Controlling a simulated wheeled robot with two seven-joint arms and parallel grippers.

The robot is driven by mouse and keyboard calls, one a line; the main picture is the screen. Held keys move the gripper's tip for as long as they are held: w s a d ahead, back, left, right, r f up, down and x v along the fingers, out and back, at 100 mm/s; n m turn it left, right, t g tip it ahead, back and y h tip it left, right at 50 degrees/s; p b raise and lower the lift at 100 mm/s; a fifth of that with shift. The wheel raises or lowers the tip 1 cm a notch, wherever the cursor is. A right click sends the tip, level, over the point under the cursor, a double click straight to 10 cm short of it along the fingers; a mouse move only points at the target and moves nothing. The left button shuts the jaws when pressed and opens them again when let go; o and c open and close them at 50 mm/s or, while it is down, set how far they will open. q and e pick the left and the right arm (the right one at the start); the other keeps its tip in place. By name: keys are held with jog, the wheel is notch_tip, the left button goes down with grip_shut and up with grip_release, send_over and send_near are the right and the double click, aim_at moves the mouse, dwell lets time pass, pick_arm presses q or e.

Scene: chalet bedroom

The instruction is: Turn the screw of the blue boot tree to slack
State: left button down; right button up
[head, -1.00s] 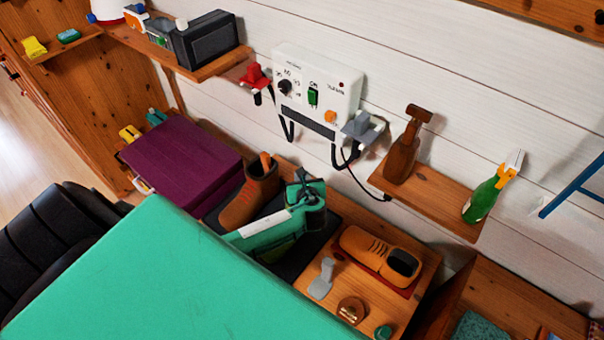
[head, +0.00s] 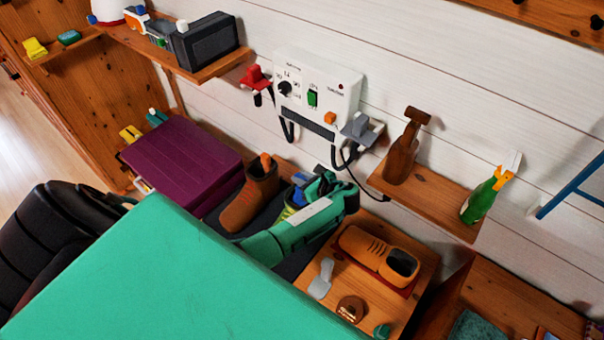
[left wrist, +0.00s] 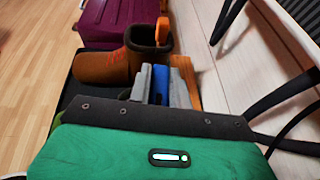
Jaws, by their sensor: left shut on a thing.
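The blue boot tree (head: 300,178) shows as a small blue patch beside my left gripper (head: 314,186) in the head view. My gripper and arm hide most of it. In the left wrist view, a blue part of the boot tree (left wrist: 160,84) stands between the grey fingers of my left gripper (left wrist: 160,90), which is shut on it. Which part it grips, and how far the screw is turned, I cannot tell. A brown boot (head: 245,205) with an orange boot tree (head: 265,162) stands just left; it also shows in the left wrist view. My right gripper is not in view.
A purple box (head: 182,165) lies to the left. A control box (head: 318,88) with hanging cables is on the wall behind. A shelf (head: 440,205) holds a brown wooden form and a green bottle.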

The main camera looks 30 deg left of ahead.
aim_at(305, 179)
pick_arm(q)
jog(key=shift+n+g, duration=0.8)
jog(key=shift+g, duration=0.1)
dwell(2.1)
jog(key=c, duration=1.3)
grip_release()
jog(key=b+v, duration=0.2)
jog(key=v, duration=0.4)
jog(key=shift+d, duration=0.3)
jog(key=shift+d+r, duration=0.25)
jog(key=shift+d, duration=0.1)
